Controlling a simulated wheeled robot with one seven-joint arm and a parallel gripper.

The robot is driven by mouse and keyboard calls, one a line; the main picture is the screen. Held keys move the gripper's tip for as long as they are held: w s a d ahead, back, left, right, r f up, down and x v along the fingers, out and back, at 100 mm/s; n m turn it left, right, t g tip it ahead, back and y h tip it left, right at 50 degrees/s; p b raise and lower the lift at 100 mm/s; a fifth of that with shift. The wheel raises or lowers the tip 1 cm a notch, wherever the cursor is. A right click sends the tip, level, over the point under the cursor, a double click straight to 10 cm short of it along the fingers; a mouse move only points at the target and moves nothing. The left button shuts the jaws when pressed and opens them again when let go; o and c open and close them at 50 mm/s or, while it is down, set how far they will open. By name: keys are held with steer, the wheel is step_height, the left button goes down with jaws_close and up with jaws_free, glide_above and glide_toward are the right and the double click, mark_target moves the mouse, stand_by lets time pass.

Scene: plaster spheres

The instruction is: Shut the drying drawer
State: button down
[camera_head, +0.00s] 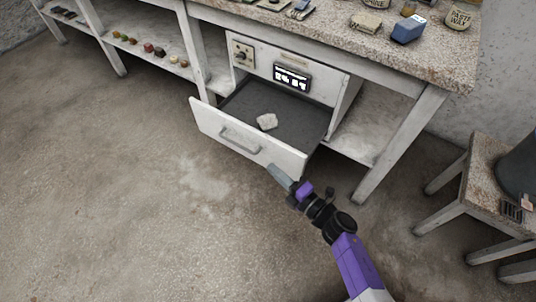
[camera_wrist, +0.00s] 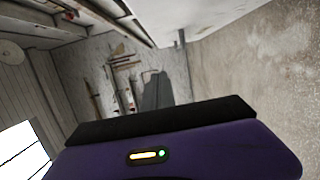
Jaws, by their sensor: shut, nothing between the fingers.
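The drying drawer (camera_head: 206,122) is pulled well out of a white cabinet under the workbench in the head view. It has a grey curved handle (camera_head: 239,142) on its white front and a dark inside. A pale, irregular plaster piece (camera_head: 267,121) lies in it. My gripper (camera_head: 276,174) is shut and empty. Its tip is close to the lower right part of the drawer front; I cannot tell whether it touches. The wrist view shows the dark edge and purple body of my gripper, and no drawer that I can make out.
The cabinet has a knob (camera_head: 242,54) and a lit display (camera_head: 292,77) above the drawer. A bench leg (camera_head: 402,143) stands right of it. A stool (camera_head: 484,160) with a dark container stands at the right. The floor (camera_head: 110,190) is clear at left and front.

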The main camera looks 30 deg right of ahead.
mark_target(262, 144)
steer(key=b+x, duration=0.2)
steer(key=x, duration=0.7)
steer(key=shift+w+f, duration=0.15)
steer(key=shift+w+d, duration=0.55)
steer(key=shift+d, duration=0.3)
steer(key=shift+w+d, duration=0.55)
steer(key=shift+d, duration=0.3)
steer(key=shift+b, duration=0.3)
steer(key=w+d+b, duration=0.4)
steer(key=w+d, duration=0.1)
steer(key=d, duration=0.3)
steer(key=w+d+b, duration=0.4)
steer(key=d, duration=0.5)
steer(key=shift+w, duration=0.4)
steer(key=shift+a, duration=0.1)
